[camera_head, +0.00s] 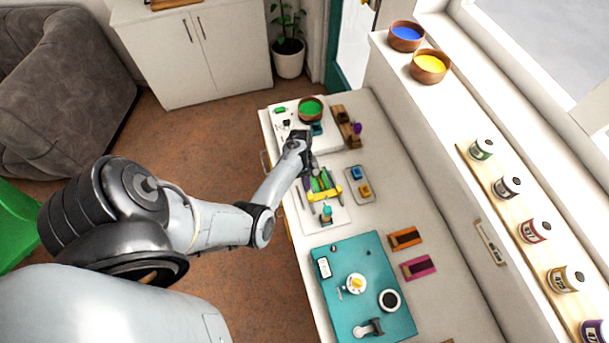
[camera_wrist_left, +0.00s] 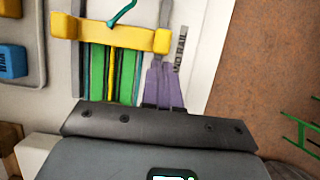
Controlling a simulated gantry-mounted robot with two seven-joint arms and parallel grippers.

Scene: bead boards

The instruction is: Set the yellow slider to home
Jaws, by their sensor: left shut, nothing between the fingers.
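The yellow slider (camera_head: 326,194) is a bar lying across green and dark rails (camera_head: 320,183) on a white board. It shows at the top of the left wrist view (camera_wrist_left: 108,36), with the green rails (camera_wrist_left: 127,75) running down from it. My left gripper (camera_head: 310,173) is over the far end of this board in the head view. In the left wrist view its narrow purplish fingers (camera_wrist_left: 162,68) are together and empty, just below the slider's right end. I cannot tell whether they touch it. A printed strip (camera_wrist_left: 181,48) with small dark marks lies beside the fingertips; its text is unreadable.
A green-filled bowl (camera_head: 311,108) is beyond the gripper. The counter at right is mostly clear.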

